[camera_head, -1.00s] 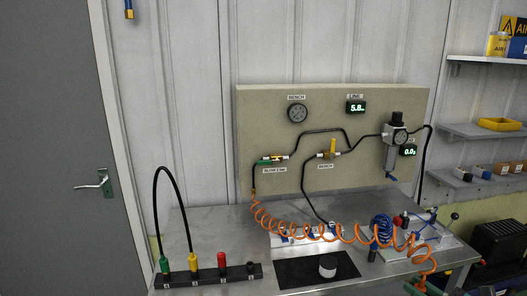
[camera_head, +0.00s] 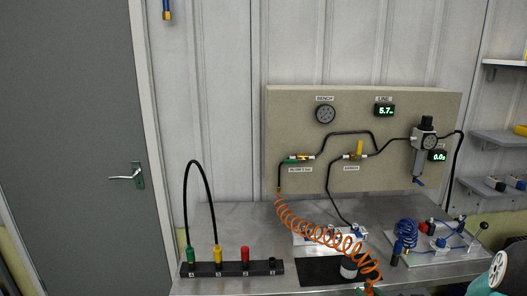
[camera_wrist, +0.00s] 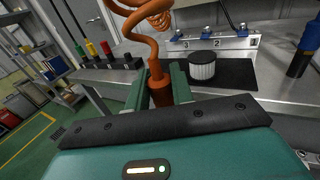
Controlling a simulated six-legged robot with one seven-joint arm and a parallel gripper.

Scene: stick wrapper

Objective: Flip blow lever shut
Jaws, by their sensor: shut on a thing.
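The blow valve (camera_head: 301,158) sits on the pipe at the left of the beige panel, above its label. Its green lever (camera_head: 290,160) lies along the pipe. In the wrist view, my gripper (camera_wrist: 161,88) is shut on the end fitting of the orange coiled hose (camera_wrist: 157,70), above the bench front. The hose also shows in the head view (camera_head: 320,234), running down from the blow valve's line to the bench's front edge. My gripper is well below and away from the blow lever.
The bench valve's yellow lever (camera_head: 359,148) stands upright to the right. A line display (camera_head: 384,110) reads about 5.7. A black rack (camera_head: 232,268) with colored plugs stands front left. A blue coil (camera_head: 405,233) lies right.

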